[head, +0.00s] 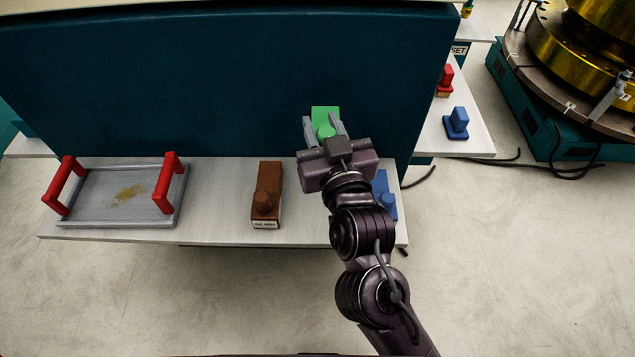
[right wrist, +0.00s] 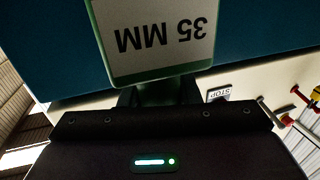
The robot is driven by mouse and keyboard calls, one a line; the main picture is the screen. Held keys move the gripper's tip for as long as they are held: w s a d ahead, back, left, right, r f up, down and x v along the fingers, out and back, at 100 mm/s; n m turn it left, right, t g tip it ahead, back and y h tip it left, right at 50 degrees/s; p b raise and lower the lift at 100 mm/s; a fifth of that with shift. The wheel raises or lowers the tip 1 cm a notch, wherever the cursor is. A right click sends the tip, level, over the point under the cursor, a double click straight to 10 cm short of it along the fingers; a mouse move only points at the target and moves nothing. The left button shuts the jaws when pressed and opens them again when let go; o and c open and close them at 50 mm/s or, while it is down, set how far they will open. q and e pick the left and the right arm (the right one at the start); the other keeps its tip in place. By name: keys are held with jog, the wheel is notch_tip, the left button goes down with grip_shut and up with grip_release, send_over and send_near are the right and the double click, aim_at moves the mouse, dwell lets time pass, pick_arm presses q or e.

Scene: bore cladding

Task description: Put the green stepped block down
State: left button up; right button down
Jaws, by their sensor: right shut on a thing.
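The green stepped block (head: 326,115) is held up in front of the teal panel, above the white shelf. My right gripper (head: 323,126) is shut on it. In the right wrist view the green block (right wrist: 152,74) shows a white label reading "35 MM", upside down in that picture. The fingers are mostly hidden there below the block. My left gripper is not in view.
On the white shelf (head: 220,220) stand a grey tray (head: 98,208) with red handles, a brown stepped block (head: 267,180) and a blue block (head: 383,200) partly behind my arm. A teal panel (head: 200,80) rises behind. Another shelf at right holds red (head: 446,80) and blue (head: 457,123) blocks.

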notch_tip(320, 180, down, 2)
jog(key=shift+f, duration=0.2)
jog(key=f, duration=0.5)
jog(key=f+p, duration=0.1)
jog(key=f, duration=0.5)
jog(key=f+p, duration=0.1)
jog(key=f, duration=0.4)
jog(key=shift+s+d+f, duration=0.1)
jog(key=shift+s+f, duration=0.15)
jog(key=shift+f, duration=0.45)
jog(key=c, duration=1.1)
grip_release()
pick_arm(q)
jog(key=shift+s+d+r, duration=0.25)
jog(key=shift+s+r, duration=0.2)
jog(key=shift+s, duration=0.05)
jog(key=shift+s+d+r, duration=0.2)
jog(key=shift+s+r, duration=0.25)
